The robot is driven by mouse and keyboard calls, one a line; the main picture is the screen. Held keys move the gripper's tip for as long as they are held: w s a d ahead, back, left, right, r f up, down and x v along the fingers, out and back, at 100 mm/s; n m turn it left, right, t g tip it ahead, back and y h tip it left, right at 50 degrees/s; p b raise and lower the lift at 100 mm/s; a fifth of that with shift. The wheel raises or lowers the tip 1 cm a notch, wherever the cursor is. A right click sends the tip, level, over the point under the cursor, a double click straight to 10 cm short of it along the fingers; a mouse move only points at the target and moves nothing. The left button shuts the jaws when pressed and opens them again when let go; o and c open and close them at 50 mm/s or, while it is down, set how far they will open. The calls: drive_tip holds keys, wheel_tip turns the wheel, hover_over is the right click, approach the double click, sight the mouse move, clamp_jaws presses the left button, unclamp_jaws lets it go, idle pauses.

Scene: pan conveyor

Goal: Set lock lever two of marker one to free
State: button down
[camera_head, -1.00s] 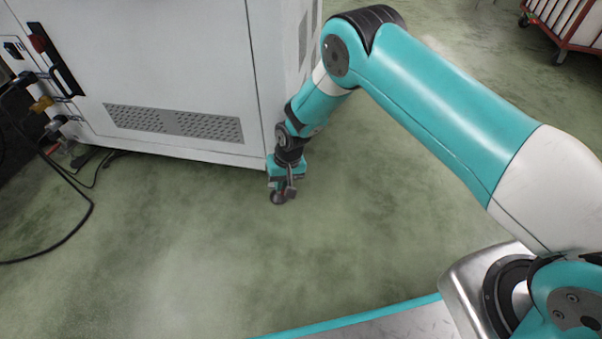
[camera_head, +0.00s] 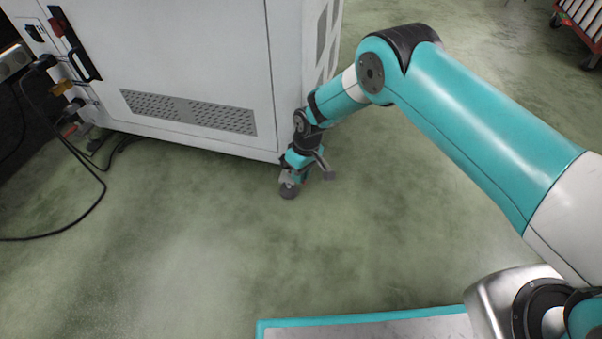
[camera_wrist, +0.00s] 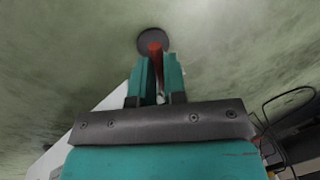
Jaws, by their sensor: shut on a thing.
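The white cabinet (camera_head: 190,60), which I take to be the marker, stands upper left in the head view. My gripper (camera_head: 290,183) is low at its near right bottom corner, close to the floor. In the wrist view, the teal fingers of my gripper (camera_wrist: 157,72) are shut on a narrow red lever (camera_wrist: 155,49).
Black cables (camera_head: 95,200) hang from the cabinet's left side and loop onto the floor. A red cart (camera_head: 580,25) stands at the far upper right. The green floor (camera_head: 180,240) in front of the cabinet is clear.

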drive_tip(key=shift+s+d, duration=0.1)
drive_tip(key=c, duration=1.2)
unclamp_jaws()
drive_tip(key=shift+o, duration=0.2)
wheel_tip(320, 180, up, 20)
drive_tip(key=p, duration=1)
